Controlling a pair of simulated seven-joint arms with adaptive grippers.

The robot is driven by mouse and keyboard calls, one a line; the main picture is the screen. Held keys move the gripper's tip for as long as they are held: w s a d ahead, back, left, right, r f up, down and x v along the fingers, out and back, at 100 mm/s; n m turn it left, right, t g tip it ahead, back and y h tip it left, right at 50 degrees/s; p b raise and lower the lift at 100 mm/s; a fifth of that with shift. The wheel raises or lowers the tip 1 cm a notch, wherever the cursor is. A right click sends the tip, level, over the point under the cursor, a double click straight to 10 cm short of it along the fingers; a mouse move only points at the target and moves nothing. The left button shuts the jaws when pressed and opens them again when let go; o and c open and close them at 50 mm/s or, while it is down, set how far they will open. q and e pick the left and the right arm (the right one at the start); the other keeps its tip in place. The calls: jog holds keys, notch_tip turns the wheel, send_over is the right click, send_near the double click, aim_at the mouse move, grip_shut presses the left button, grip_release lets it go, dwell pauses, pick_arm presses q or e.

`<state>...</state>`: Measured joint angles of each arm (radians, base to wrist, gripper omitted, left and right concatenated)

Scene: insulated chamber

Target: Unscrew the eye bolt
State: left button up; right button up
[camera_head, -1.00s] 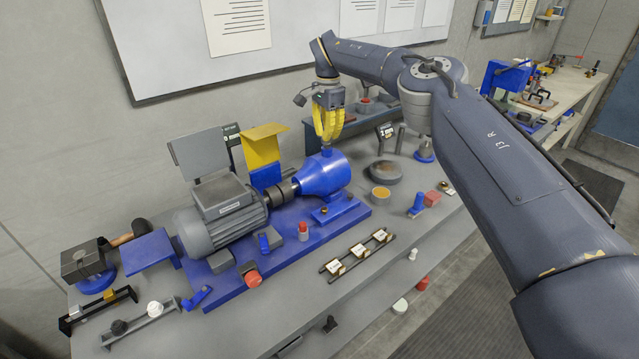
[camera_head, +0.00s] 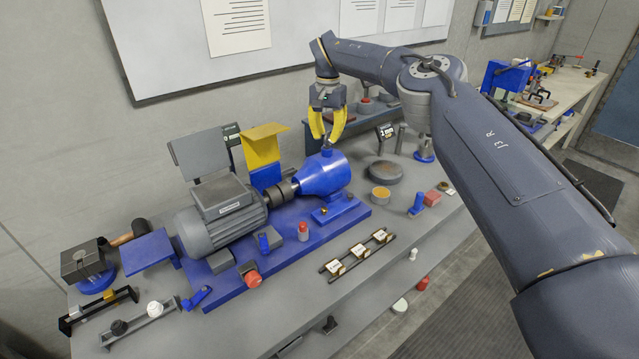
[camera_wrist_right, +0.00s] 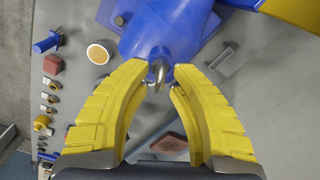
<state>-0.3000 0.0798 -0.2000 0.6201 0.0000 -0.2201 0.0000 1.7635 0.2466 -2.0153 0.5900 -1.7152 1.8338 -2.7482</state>
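The eye bolt (camera_wrist_right: 158,72) is a small grey metal ring on top of the blue pump housing (camera_head: 323,176). In the head view the eye bolt (camera_head: 326,149) is a small dark shape just under the yellow fingertips. My right gripper (camera_head: 327,136) is above the housing, pointing down, with its fingers spread. In the right wrist view the ring lies between the two yellow fingertips of the right gripper (camera_wrist_right: 160,75), with a gap on each side. It appears untouched; exact height of the tips against the ring is hard to tell. My left gripper is out of view.
A grey motor (camera_head: 221,213) and a yellow guard plate (camera_head: 264,146) stand left of the housing. A round dark plate (camera_head: 385,172), an orange-topped cup (camera_head: 381,195) and a rail with white blocks (camera_head: 358,250) lie to the right and front. The whiteboard is behind.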

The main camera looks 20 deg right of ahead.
aim_at(327, 132)
jog(key=shift+r, duration=0.15)
jog(key=shift+r, duration=2.45)
